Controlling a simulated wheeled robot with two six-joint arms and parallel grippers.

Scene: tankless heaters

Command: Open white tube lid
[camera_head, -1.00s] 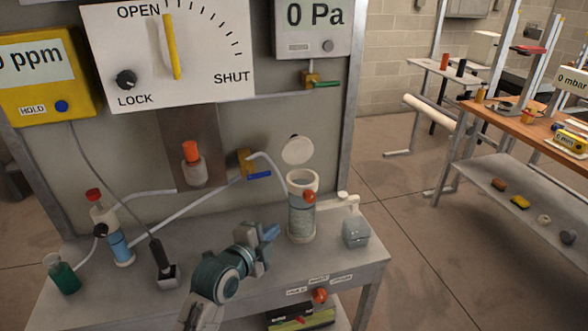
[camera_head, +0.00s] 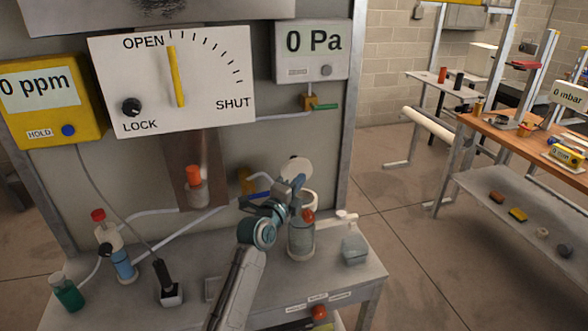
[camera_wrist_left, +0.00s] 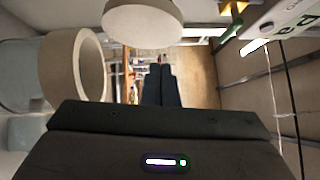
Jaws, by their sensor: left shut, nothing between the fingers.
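The white tube (camera_head: 301,241) stands upright on the bench, a clear body with a white rim and an orange knob on its side. Its round white lid (camera_head: 296,170) stands raised above and behind the rim, so the mouth is uncovered. My left gripper (camera_head: 292,190) is shut and empty, in front of the lid and just left of the rim, hiding part of both. In the left wrist view the shut fingers (camera_wrist_left: 162,88) lie between the lid (camera_wrist_left: 143,22) above and the tube's open rim (camera_wrist_left: 78,72) at left. Contact with the lid cannot be told. My right gripper is not in view.
A clear pump bottle (camera_head: 354,246) stands right of the tube. An orange-capped bottle (camera_head: 195,187), a red-capped blue bottle (camera_head: 123,265) and a green beaker (camera_head: 68,294) are to the left. A panel with a yellow-pointer dial (camera_head: 175,78) rises behind.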

